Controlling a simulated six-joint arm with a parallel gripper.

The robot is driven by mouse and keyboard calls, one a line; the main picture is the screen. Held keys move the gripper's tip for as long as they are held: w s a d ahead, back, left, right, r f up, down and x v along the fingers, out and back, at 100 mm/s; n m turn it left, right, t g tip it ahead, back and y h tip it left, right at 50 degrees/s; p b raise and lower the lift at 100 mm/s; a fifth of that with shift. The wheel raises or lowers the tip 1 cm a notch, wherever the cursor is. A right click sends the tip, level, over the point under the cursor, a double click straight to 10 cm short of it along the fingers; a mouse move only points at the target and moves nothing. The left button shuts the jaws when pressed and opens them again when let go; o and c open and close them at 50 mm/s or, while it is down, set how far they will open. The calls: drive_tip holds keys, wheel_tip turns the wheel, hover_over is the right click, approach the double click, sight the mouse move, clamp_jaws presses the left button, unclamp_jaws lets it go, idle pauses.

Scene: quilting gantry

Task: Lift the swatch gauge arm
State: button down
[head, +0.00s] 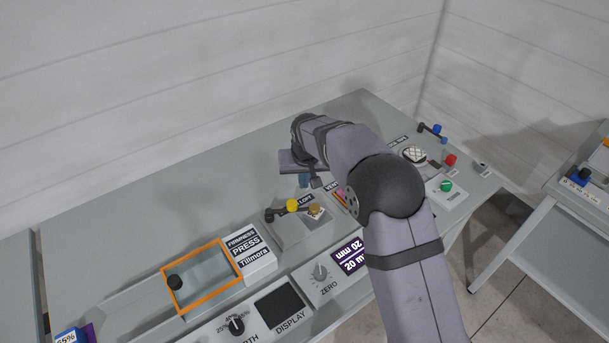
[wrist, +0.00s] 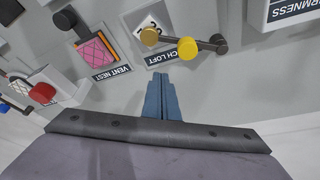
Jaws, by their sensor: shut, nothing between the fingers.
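The swatch gauge arm (head: 280,211) is a short dark lever with a yellow knob, at the panel labelled LOFT in the middle of the bench. In the wrist view, the gauge arm (wrist: 205,46) runs from a dark pivot to a round brass foot (wrist: 150,36) over a white patch. The arm lies low, with the foot over that patch; I cannot tell whether they touch. My gripper's blue fingers (wrist: 163,98) are shut and empty, apart from the knob and on the label's side of it. In the head view, my gripper (head: 303,181) is just behind the gauge.
A pink swatch sits in the VENT NEST (wrist: 97,52) beside the gauge. Another lever with a blue knob (head: 437,129) and a red knob (head: 450,160) stand at the right. A PRESS block (head: 262,266) and an orange-framed tray (head: 240,270) lie left. Bare bench is behind.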

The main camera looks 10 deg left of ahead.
sight(294, 206)
drive_tip(key=p+x, duration=0.1)
drive_tip(key=x, duration=0.4)
drive_tip(key=shift+w+f+p, duration=0.15)
drive_tip(key=shift+f+p, duration=0.05)
drive_tip(key=shift+p, duration=0.1)
drive_tip(key=shift+f, duration=0.15)
drive_tip(key=shift+s+d+p, duration=0.15)
drive_tip(key=shift+s+p, duration=0.25)
drive_tip(key=shift+s, duration=0.2)
drive_tip(key=shift+s+d+p, duration=0.15)
drive_tip(key=shift+s+p, duration=0.25)
drive_tip(key=shift+s, duration=0.2)
drive_tip(key=shift+s+d+p, duration=0.2)
drive_tip(key=shift+s+p, duration=0.1)
drive_tip(key=shift+s, duration=0.4)
